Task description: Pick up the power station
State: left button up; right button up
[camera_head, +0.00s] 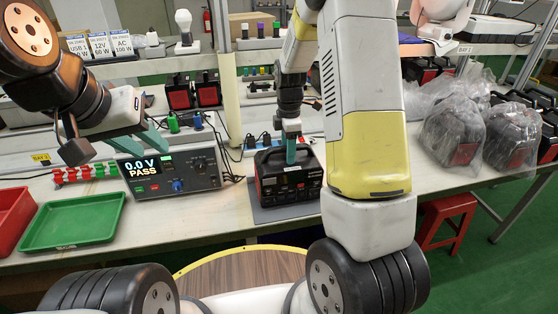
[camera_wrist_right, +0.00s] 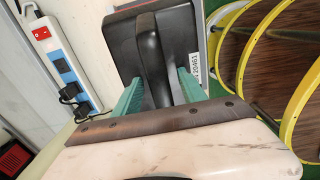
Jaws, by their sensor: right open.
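The power station (camera_head: 288,190) is a black box with red trim and a top handle, upright on a dark mat (camera_head: 262,214) on the workbench. My right gripper (camera_head: 291,152) points down at its handle. In the right wrist view the black handle (camera_wrist_right: 155,62) lies between the two teal fingers of the right gripper (camera_wrist_right: 160,92), which are open around it. Any contact with the handle is unclear. My left gripper (camera_head: 142,143) is open and empty above the tester at left, its teal fingers spread apart.
A tester (camera_head: 172,170) reading "0.0 V PASS" stands left of the power station. A green tray (camera_head: 72,220) and a red tray (camera_head: 12,215) lie further left. Bagged power stations (camera_head: 455,130) stand at right. A power strip (camera_wrist_right: 62,65) runs behind. A red stool (camera_head: 443,215) stands below.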

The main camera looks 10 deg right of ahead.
jog(key=shift+f, duration=0.1)
dwell(0.3)
grip_shut()
dwell(1.1)
jog(key=shift+w, duration=0.1)
